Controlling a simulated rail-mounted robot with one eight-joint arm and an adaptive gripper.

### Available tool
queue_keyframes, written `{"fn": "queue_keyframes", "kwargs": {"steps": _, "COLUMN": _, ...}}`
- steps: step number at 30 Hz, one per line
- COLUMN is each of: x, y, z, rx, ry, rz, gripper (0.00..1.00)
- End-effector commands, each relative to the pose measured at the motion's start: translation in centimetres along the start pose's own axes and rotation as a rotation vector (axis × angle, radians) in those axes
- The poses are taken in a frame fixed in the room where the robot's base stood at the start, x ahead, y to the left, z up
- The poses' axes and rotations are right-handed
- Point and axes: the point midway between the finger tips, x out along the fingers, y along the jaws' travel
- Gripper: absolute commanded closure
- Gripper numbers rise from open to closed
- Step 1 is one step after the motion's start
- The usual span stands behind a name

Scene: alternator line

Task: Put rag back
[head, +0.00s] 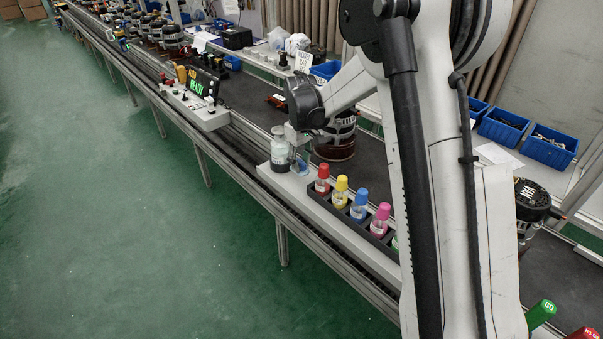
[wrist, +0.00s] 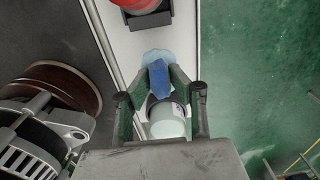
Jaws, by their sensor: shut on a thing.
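The blue rag (wrist: 159,80) is pinched between the fingertips of my gripper (wrist: 160,84) in the wrist view. A paler blue patch spreads just beyond the fingertips; I cannot tell whether it is more of the rag. In the head view the rag (head: 301,166) shows as pale blue below my gripper (head: 297,150), low over the white ledge. A white bottle (head: 280,150) stands close beside it on the left. The bottle's pale top (wrist: 168,122) shows between the fingers in the wrist view, partly hidden by my gripper.
A black rack holds several bottles with coloured caps; the red-capped bottle (head: 322,178) is nearest my gripper. An alternator (head: 336,136) stands on the dark conveyor behind. A control box with a READY display (head: 199,92) is further left. Green floor lies beyond the ledge.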

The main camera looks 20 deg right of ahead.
Motion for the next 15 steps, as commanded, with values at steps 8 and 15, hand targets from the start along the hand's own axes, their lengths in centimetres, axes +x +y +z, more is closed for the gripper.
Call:
{"fn": "queue_keyframes", "kwargs": {"steps": 8, "x": 1.8, "y": 0.5, "z": 0.0, "rx": 0.000, "ry": 0.000, "rz": 0.000, "gripper": 1.00}}
{"fn": "queue_keyframes", "kwargs": {"steps": 15, "x": 4.3, "y": 0.5, "z": 0.0, "rx": 0.000, "ry": 0.000, "rz": 0.000, "gripper": 1.00}}
